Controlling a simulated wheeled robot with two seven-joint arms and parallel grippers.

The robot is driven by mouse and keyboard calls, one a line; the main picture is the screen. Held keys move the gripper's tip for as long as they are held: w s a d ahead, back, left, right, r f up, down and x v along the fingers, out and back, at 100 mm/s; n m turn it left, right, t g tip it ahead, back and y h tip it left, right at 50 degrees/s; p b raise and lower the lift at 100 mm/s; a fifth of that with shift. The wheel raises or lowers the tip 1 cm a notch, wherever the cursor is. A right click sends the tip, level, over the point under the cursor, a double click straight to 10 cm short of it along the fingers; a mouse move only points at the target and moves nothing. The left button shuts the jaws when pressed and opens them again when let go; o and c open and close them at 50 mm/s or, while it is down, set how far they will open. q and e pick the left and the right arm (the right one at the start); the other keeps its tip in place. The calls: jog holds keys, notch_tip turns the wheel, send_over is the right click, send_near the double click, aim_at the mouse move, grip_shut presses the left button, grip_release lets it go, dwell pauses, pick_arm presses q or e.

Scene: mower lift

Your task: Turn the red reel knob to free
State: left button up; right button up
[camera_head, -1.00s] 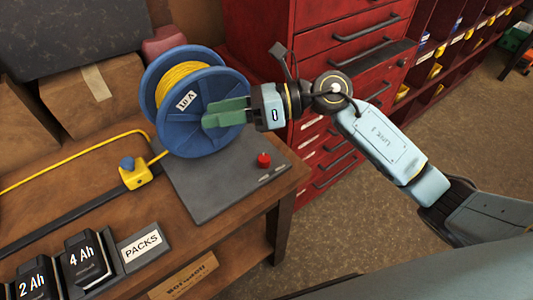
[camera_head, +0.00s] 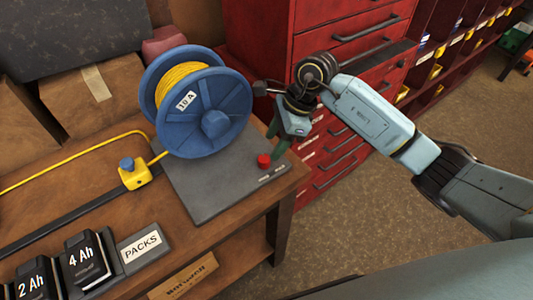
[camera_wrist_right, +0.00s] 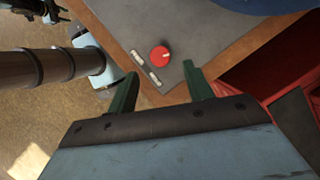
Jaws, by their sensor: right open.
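The red reel knob (camera_head: 263,160) sits on the dark grey base plate (camera_head: 205,190) near its right edge. It also shows in the right wrist view (camera_wrist_right: 160,56), with a pale mark on its top and two small labels beside it. My right gripper (camera_head: 273,142) is open and empty, pointing down just beyond the knob. In the right wrist view its two green fingers (camera_wrist_right: 160,82) are spread apart, with the knob ahead of them and between their lines, not touched. The blue reel (camera_head: 205,105) with yellow cord stands on the plate. My left gripper is not in view.
A yellow block (camera_head: 134,175) with a blue knob holds the cord left of the plate. Black battery packs (camera_head: 85,262) stand at the front left. A red drawer cabinet (camera_head: 340,80) stands close behind my right arm. Cardboard boxes (camera_head: 100,90) are at the back.

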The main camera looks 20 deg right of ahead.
aim_at(265, 157)
jog(key=x, duration=0.5)
jog(key=shift+a+f, duration=0.15)
jog(key=shift+f, duration=0.2)
jog(key=c, duration=1)
jog(key=shift+o, duration=0.2)
jog(key=shift+b, duration=0.5)
jog(key=n+b, duration=0.1)
jog(key=b, duration=0.1)
jog(key=n+g+b, duration=0.1)
jog(key=n+b, duration=0.1)
jog(key=shift+w+f+n+b, duration=0.15)
jog(key=shift+f+n+b, duration=0.05)
jog(key=shift+n+b, duration=0.1)
jog(key=shift+r+n+g+b, duration=0.2)
jog(key=shift+n+g+b, duration=0.4)
jog(key=shift+n+b, duration=0.4)
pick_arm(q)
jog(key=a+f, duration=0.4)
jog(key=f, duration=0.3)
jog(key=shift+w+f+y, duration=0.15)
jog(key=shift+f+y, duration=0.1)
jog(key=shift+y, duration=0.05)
pick_arm(e)
jog(key=o, duration=1)
jog(key=shift+c, duration=0.2)
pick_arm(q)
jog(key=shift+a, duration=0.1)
